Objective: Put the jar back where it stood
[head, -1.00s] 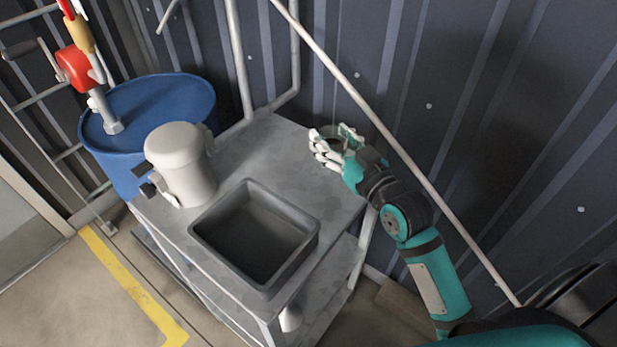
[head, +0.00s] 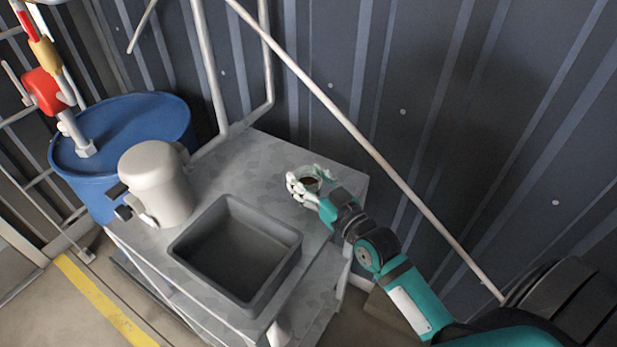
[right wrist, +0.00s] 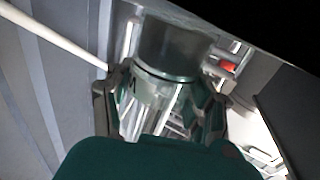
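The jar (head: 312,180) is small and round, with dark brown contents showing at its top. My right gripper (head: 305,186) has its pale fingers closed around it, over the far right part of the grey metal cart top (head: 272,160). In the right wrist view the clear greenish jar (right wrist: 172,50) sits between the dark fingers of the gripper (right wrist: 165,95). I cannot tell whether the jar's base touches the cart top. My left gripper is not in view.
A grey open tray (head: 288,262) and a cream-coloured lidded container (head: 158,180) stand on the cart. A blue drum (head: 85,180) is at the left. A thin slanting pipe (head: 330,105) and the corrugated wall (head: 450,110) lie behind. The cart top beyond the tray is clear.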

